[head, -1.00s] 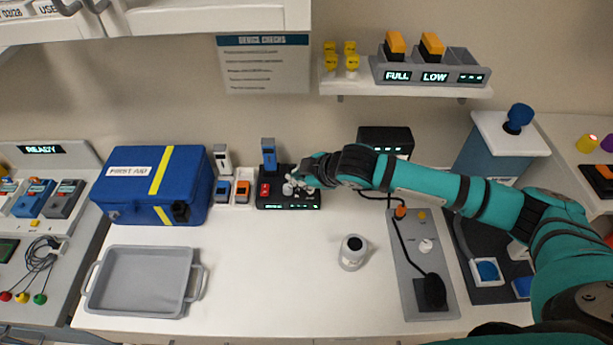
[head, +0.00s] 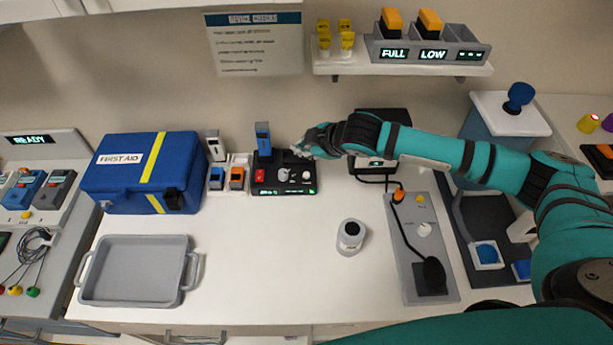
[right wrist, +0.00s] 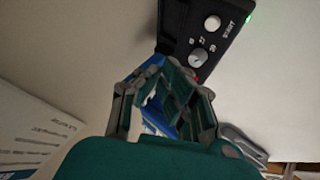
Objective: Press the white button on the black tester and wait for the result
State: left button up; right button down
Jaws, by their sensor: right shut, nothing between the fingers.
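The black tester (head: 272,188) stands against the back of the counter, with a red switch, a white knob (head: 283,175) and a white button (head: 306,176) on top. A blue handheld device (head: 263,140) stands upright at its back. Its front strip is lit, with text too small to read. In the right wrist view the white button (right wrist: 212,23) sits beside the START label, near the knob (right wrist: 198,57). My right gripper (head: 303,152) is shut and empty, just behind and above the tester's right end, apart from the button. My left gripper is out of view.
A blue first aid case (head: 125,180) and a grey tray (head: 138,272) are at the left. A white round container (head: 351,236) stands mid-counter. A grey panel with a cable (head: 422,250) lies at right. The counter in front of the tester is clear.

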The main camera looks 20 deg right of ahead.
jog(key=b, duration=0.4)
send_over(304, 176)
notch_tip(304, 176, down, 5)
jog(key=shift+f, duration=0.2)
jog(key=shift+d+f+b, duration=0.1)
jog(key=shift+f+b, duration=0.35)
jog(key=shift+f, duration=0.4)
jog(key=shift+f, duration=0.15)
jog(key=shift+f, duration=0.25)
